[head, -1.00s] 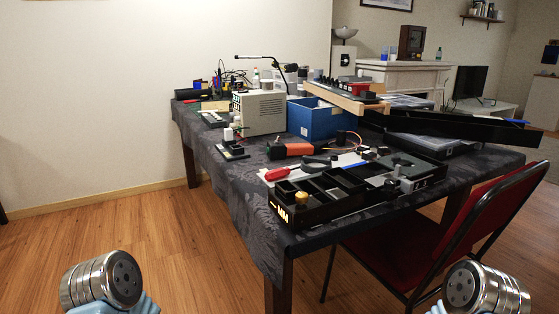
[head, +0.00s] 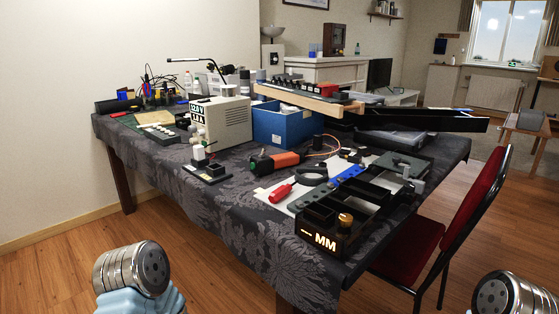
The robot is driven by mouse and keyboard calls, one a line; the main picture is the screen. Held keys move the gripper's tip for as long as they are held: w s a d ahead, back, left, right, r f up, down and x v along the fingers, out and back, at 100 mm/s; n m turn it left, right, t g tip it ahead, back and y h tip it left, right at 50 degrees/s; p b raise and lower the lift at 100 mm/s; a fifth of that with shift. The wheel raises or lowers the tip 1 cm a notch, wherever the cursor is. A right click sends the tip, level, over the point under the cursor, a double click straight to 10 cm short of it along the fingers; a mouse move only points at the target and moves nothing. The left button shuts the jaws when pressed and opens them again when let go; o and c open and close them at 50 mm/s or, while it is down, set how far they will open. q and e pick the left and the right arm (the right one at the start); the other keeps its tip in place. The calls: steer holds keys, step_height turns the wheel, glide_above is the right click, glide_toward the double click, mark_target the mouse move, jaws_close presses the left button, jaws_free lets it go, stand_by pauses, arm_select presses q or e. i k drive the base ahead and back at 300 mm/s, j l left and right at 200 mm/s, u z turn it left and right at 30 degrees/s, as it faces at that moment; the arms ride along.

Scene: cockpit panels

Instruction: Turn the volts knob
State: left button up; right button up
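A beige box-shaped instrument (head: 228,120) with dark markings on its narrow front panel stands on the cloth-covered table, left of the blue bin. No knob labelled volts can be made out on it at this size. A small brass-coloured knob (head: 345,219) sits on the near corner of a black compartmented tray (head: 318,243) marked "MM". Two metal-ringed parts of my own arms show at the bottom left and bottom right. Neither gripper's fingers are in view, and nothing of mine touches the table.
The table (head: 235,235) has a dark patterned cloth. A blue bin (head: 279,126), an orange-and-black tool (head: 275,160), a red-handled tool (head: 280,192) and a small black stand (head: 206,171) crowd it. A red chair (head: 427,243) stands at its right side. Wooden floor is free at front left.

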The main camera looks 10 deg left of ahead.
mark_target(191, 128)
steer(key=j+z, duration=0.3)
steer(key=j, duration=2.3)
steer(key=i+j, duration=0.15)
steer(key=j, duration=0.2)
steer(key=i+j+z, duration=0.1)
steer(key=j, duration=0.3)
steer(key=i+j, duration=0.2)
steer(key=j, duration=0.15)
steer(key=i+j+z, duration=0.1)
steer(key=j, duration=0.3)
steer(key=i+j, duration=0.15)
steer(key=j, duration=0.2)
steer(key=i+j+z, duration=0.1)
steer(key=j, duration=0.3)
steer(key=i+j, duration=0.2)
steer(key=i+j+z, duration=0.1)
steer(key=j, duration=0.3)
steer(key=i, duration=0.05)
